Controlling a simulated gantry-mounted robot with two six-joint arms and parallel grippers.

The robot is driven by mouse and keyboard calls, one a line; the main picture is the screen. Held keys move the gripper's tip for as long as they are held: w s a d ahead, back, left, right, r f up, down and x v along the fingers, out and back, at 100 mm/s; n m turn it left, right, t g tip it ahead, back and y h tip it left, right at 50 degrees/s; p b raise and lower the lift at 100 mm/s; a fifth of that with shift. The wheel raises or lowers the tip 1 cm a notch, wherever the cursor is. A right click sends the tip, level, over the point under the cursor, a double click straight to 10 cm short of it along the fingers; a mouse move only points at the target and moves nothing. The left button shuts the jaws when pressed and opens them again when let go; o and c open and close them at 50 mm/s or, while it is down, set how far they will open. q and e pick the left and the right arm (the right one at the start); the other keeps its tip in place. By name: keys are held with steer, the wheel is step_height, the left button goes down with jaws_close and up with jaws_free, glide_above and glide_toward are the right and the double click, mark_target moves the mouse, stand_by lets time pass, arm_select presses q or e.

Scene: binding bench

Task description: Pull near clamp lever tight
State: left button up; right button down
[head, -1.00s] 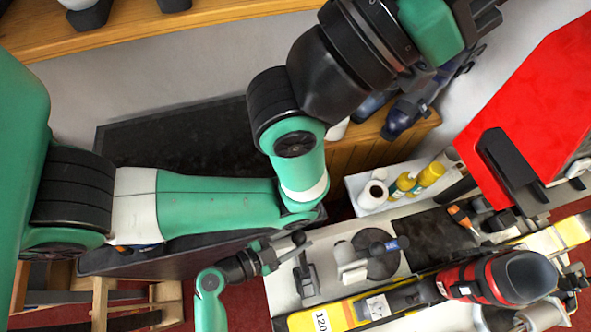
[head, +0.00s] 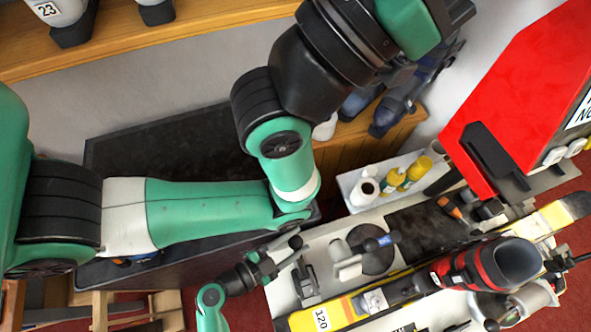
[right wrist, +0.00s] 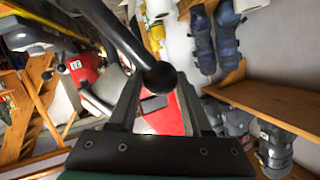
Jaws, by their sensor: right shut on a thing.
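The near clamp lever shows as a dark rod with a black ball knob (head: 295,242), beside a dark clamp (head: 306,284) at the bench's left end. In the right wrist view the lever's knob (right wrist: 160,77) appears at the fingers, its rod running to the upper left. My right gripper (head: 270,264) is shut on the lever; the exact contact is hard to see. It also shows in the right wrist view (right wrist: 157,88). My left arm crosses the head view; a dark end part shows at the top, but its fingers cannot be made out.
A yellow ski (head: 345,311) labelled 120 lies along the bench, with a red and black boot (head: 478,270) on it. A red machine (head: 520,100) stands at right. A white tray (head: 352,188) holds bottles. A round dark part (head: 374,255) sits near the clamp.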

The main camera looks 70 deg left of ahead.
steer(key=shift+a+r+y, duration=0.3)
steer(key=shift+a+r, duration=0.1)
steer(key=shift+r, duration=0.2)
steer(key=c, duration=0.8)
jaws_free()
steer(key=o, duration=0.4)
steer(key=shift+a, duration=0.15)
steer(key=shift+o, duration=0.2)
steer(key=shift+f, duration=0.15)
steer(key=v, duration=1.1)
steer(key=shift+s, duration=0.35)
